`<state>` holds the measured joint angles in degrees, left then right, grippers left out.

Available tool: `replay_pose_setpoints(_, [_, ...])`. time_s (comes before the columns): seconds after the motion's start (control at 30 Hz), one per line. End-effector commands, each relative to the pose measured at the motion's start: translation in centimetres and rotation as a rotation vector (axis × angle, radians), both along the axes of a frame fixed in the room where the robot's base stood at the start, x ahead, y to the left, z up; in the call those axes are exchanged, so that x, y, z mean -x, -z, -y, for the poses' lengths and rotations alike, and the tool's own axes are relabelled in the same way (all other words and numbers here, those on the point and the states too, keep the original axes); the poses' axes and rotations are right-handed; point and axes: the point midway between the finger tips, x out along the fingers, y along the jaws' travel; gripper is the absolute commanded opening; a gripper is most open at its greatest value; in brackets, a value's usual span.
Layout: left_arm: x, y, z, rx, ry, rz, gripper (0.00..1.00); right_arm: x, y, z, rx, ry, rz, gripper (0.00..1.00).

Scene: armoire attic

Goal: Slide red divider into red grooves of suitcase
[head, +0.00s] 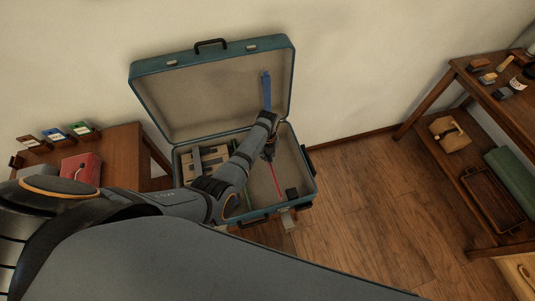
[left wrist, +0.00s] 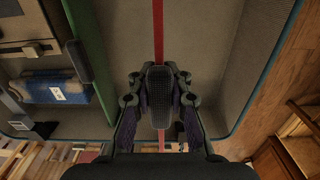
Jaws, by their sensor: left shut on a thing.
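The teal suitcase (head: 306,172) stands open, its lid (head: 185,85) raised against the wall. My left gripper (head: 268,152) reaches down into the base from the left. In the left wrist view my left gripper (left wrist: 160,100) is shut on a dark textured grip on the red divider (left wrist: 157,30), which shows nearly edge-on as a thin red strip. In the head view the red divider (head: 276,181) is a thin red line running toward the suitcase's front wall. The red grooves cannot be made out, so I cannot tell whether the divider sits in them. My right gripper is not in view.
A green divider (left wrist: 90,50) stands to the left, beside a blue folded item (left wrist: 55,88). A blue strip (head: 266,90) shows against the lid. Wooden furniture stands either side; the floor at right is clear.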

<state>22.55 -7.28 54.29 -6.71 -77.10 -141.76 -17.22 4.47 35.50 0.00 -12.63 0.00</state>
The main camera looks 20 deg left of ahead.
Motion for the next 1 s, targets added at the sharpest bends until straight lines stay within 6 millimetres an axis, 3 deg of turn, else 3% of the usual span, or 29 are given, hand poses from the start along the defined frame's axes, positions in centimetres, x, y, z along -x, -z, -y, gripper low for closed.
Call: replay_pose_setpoints(1.0, [-0.02,0.41,0.01,0.0,0.0,0.0,0.0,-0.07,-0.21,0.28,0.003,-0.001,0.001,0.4])
